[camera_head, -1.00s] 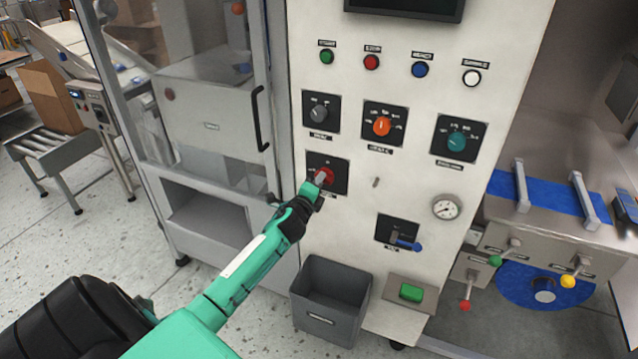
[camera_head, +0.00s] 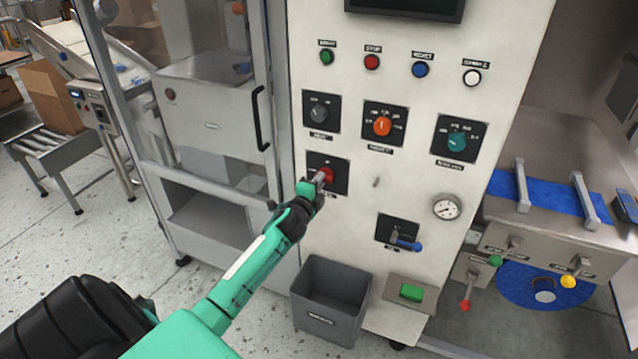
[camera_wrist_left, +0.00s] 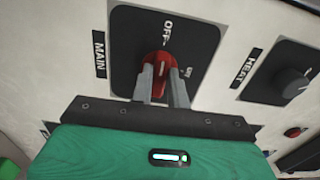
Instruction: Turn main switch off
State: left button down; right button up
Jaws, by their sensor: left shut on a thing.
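The main switch is a red rotary knob (camera_head: 327,174) on a black square plate (camera_head: 341,164), low on the left of the white panel. In the left wrist view the red knob (camera_wrist_left: 160,62) sits on its black plate (camera_wrist_left: 128,35), with MAIN beside the plate and OFF and ON printed on it. A pale line marks the knob; which label it points at is hard to tell. My left gripper (camera_head: 320,181) is at the knob. In the wrist view its two grey fingers (camera_wrist_left: 162,82) are shut on the knob's sides, hiding part of it. My right gripper is not in view.
Above are a grey knob (camera_head: 319,113), an orange knob (camera_head: 382,126) and a teal knob (camera_head: 456,142). A blue-handled lever (camera_head: 408,244) and a gauge (camera_head: 446,207) are lower right. A grey bin (camera_head: 330,300) stands below. A black door handle (camera_head: 261,118) is left.

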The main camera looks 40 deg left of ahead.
pick_arm(q)
jog(key=c, duration=1.4)
grip_release()
jog(key=shift+o, duration=0.2)
jog(key=b+v, duration=0.2)
jog(key=v, duration=1.2)
jog(key=shift+w, duration=0.15)
